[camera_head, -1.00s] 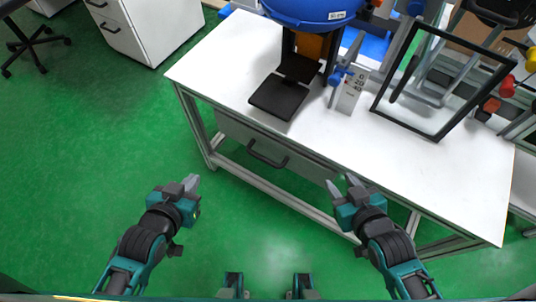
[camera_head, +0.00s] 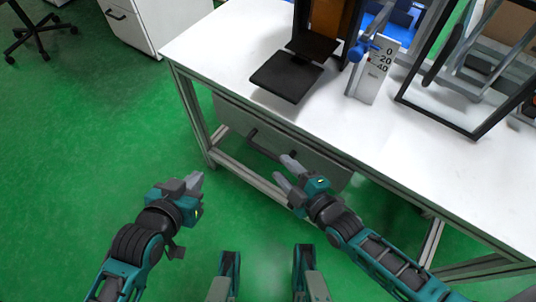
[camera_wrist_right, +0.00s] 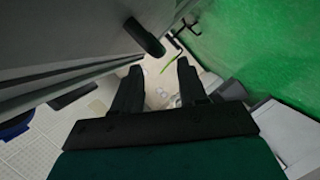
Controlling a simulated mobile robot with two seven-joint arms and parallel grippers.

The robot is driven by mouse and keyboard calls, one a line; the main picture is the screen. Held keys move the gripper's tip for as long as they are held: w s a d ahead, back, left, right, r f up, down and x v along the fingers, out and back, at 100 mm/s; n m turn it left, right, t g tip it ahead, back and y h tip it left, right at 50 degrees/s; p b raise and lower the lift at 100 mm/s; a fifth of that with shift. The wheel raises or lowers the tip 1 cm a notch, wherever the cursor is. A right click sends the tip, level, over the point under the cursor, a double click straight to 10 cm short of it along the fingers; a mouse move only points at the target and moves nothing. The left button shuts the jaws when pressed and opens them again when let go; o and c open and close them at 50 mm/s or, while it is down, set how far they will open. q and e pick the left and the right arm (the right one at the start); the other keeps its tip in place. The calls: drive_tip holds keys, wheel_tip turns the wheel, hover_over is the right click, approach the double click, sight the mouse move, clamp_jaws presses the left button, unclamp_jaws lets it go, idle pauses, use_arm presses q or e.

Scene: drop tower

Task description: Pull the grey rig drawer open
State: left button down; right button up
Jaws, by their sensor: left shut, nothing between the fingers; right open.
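The grey rig drawer (camera_head: 300,155) is under the white table top and looks closed. Its dark handle (camera_head: 262,146) is on the drawer front. In the right wrist view the handle (camera_wrist_right: 146,38) stands out from the grey front, above and between the fingers. My right gripper (camera_head: 283,172) is open and empty, just in front of the drawer, a little right of and below the handle, apparently not touching it. It also shows in the right wrist view (camera_wrist_right: 158,80). My left gripper (camera_head: 197,180) is shut and empty over the green floor, left of the drawer.
The white table (camera_head: 215,50) carries a black plate (camera_head: 287,76), a scale marker (camera_head: 372,75) and a black frame (camera_head: 440,118). A table leg (camera_head: 190,110) stands left of the drawer, with a lower rail below.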

sight(273, 158)
drive_tip(key=b+x, duration=0.2)
drive_tip(key=x, duration=0.5)
drive_tip(key=shift+w+a+f, duration=0.1)
drive_tip(key=shift+w+f, duration=0.05)
use_arm(q)
drive_tip(key=f, duration=0.3)
drive_tip(key=shift+s, duration=0.2)
drive_tip(key=shift+r, duration=0.1)
use_arm(e)
drive_tip(key=shift+c, duration=0.3)
drive_tip(key=shift+c, duration=0.7)
clamp_jaws()
